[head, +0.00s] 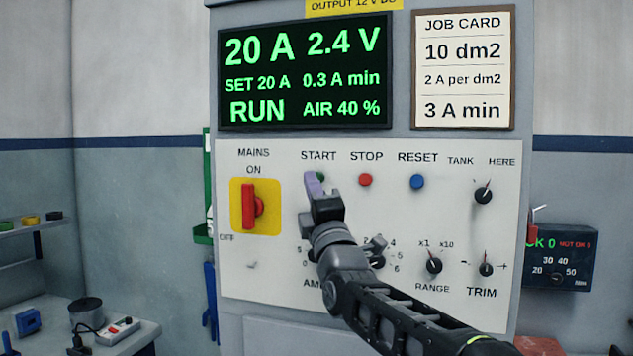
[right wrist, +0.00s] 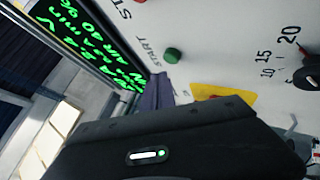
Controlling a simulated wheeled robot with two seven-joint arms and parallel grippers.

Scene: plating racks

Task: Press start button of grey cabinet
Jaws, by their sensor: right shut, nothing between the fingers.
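The grey cabinet (head: 402,75) stands in the middle of the head view with a white control panel. Its green start button (head: 320,177) is under the START label, mostly hidden behind my right gripper (head: 314,184). My right gripper is shut and empty, its purple-grey fingertips at the button in the head view. In the right wrist view the green button (right wrist: 172,56) stands out from the panel, and the fingertips (right wrist: 157,92) show just beside it. I cannot tell whether they touch. The display (head: 303,75) reads RUN, 20 A and 2.4 V. My left gripper is not in view.
A red stop button (head: 366,180) and a blue reset button (head: 417,182) sit to the right. A red mains switch (head: 249,206) on a yellow plate is to the left. Several black knobs fill the lower panel. A bench (head: 130,335) with small items stands at lower left.

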